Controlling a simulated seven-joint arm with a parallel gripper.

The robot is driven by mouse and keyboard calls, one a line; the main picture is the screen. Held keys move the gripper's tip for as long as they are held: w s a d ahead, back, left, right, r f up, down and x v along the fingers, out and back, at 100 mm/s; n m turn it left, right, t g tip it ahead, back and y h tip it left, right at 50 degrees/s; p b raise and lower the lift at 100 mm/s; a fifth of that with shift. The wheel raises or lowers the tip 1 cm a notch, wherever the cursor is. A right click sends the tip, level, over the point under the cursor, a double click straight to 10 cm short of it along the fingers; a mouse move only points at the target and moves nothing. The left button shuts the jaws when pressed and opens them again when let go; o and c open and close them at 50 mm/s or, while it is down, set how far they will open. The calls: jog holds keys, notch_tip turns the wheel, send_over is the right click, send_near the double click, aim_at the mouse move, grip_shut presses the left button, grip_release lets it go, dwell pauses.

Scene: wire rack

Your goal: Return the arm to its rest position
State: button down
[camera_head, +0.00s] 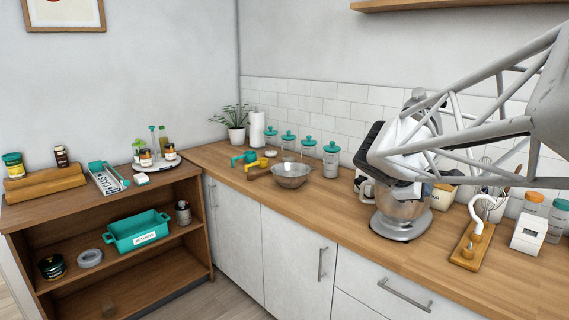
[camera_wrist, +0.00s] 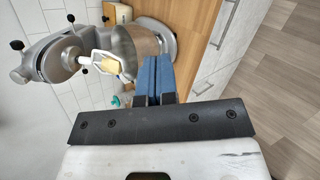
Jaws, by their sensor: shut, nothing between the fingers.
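My gripper (camera_wrist: 152,60) shows in the wrist view as two blue fingers pressed together, with nothing between them. In the head view my lattice arm reaches in from the right. Its white and black end hangs in the air in front of the stand mixer, and the fingers cannot be made out there. The stand mixer shows in the wrist view (camera_wrist: 45,60) with its metal bowl (camera_wrist: 148,38), beyond the fingertips. In the head view only part of the mixer shows, including its base (camera_head: 400,228); my arm covers the rest.
A steel bowl (camera_head: 291,175) and teal-lidded jars (camera_head: 331,158) stand on the wooden counter (camera_head: 330,215) left of the mixer. A shelf unit (camera_head: 85,208) with a teal bin (camera_head: 137,231) is far left.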

jog(key=s+a+f+m+y, duration=0.3)
jog(key=s+a+f+m, duration=0.1)
jog(key=s, duration=0.5)
jog(key=s+a+f+m+g+y, duration=0.1)
jog(key=s+a+f+m+y, duration=0.2)
jog(key=s, duration=0.6)
jog(key=s+a+f+m+g+y, duration=0.1)
jog(key=s+a+f+m+y, duration=0.2)
jog(key=s, duration=0.6)
jog(key=shift+s+a+f+m, duration=0.3)
jog(key=shift+a+f+m, duration=0.5)
jog(key=shift+a, duration=0.4)
